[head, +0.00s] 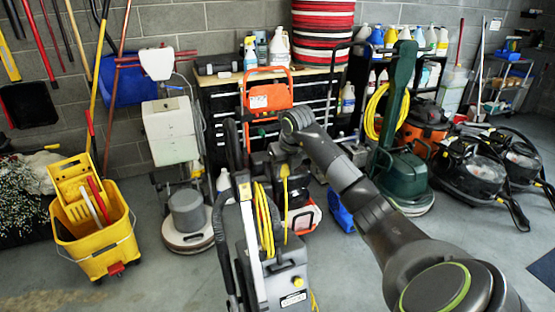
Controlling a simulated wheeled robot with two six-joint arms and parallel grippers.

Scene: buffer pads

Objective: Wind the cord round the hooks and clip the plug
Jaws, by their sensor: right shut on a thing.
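The yellow cord (264,222) hangs in long loops on the upright body of a grey floor machine (288,284) at the front centre. My right arm reaches in from the lower right, and my right gripper (283,168) is beside the machine's upper part. It is shut on a yellow length of the cord, which runs down below it. The hooks and the plug cannot be made out; the arm and the machine's dark handle hide part of that area. My left gripper is not in view.
A yellow mop bucket (105,247) stands at left, and a white floor machine (187,235) behind it. A green machine (402,172) with its own yellow cord stands right of centre. Black vacuums (470,165) stand at far right. The floor at front left is clear.

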